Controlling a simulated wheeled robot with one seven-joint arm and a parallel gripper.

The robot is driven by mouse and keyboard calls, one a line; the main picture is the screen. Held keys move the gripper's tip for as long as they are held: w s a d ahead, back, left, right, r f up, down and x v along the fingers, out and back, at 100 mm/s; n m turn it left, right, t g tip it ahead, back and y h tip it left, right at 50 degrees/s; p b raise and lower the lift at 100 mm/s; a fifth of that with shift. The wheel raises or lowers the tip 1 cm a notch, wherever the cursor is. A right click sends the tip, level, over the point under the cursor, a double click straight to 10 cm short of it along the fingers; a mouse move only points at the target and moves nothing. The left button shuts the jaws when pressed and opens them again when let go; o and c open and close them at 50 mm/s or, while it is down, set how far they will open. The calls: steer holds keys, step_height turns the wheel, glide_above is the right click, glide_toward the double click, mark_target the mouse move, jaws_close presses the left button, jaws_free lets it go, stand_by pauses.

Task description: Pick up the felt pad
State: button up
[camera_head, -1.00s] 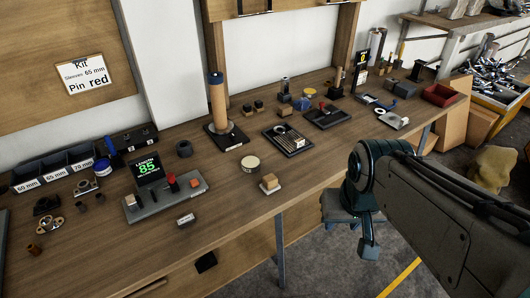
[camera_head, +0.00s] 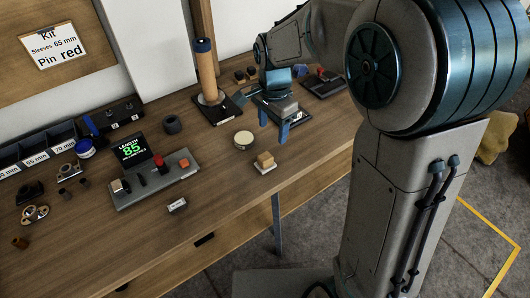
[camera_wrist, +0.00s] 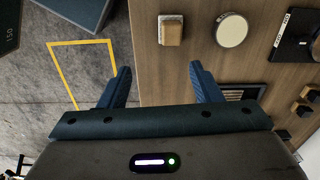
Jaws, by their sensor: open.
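A small pale square pad (camera_head: 263,170), which looks like the felt pad, lies near the front edge of the workbench. A wooden block (camera_head: 265,160) sits on it and hides most of it. The block also shows in the wrist view (camera_wrist: 171,30), beyond the fingertips and slightly right of the middle. My gripper (camera_head: 274,124) is open and empty, above the bench and behind the pad in the head view. Its spread blue fingers also show in the wrist view (camera_wrist: 160,70). Nothing is between them.
A round cream-topped tin (camera_head: 243,140) stands close behind the pad. A grey length gauge (camera_head: 155,180) and a small labelled block (camera_head: 178,205) are to the left. A tall cylinder on a black base (camera_head: 205,75) stands behind. The bench around the pad is mostly clear.

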steer(key=a+f, duration=0.1)
glide_above(265, 156)
steer(key=shift+m, duration=0.4)
steer(key=f, duration=0.8)
steer(key=shift+s+d, duration=0.25)
steer(key=shift+s, duration=0.15)
steer(key=shift+w+a+f+p, duration=0.1)
steer(key=shift+w+f+p, duration=0.1)
steer(key=shift+f, duration=1.25)
steer(key=shift+w+a+f+p, duration=0.1)
steer(key=shift+w+f+p, duration=0.05)
steer(key=shift+f, duration=1.25)
steer(key=c, duration=1.1)
steer(key=shift+o, duration=0.2)
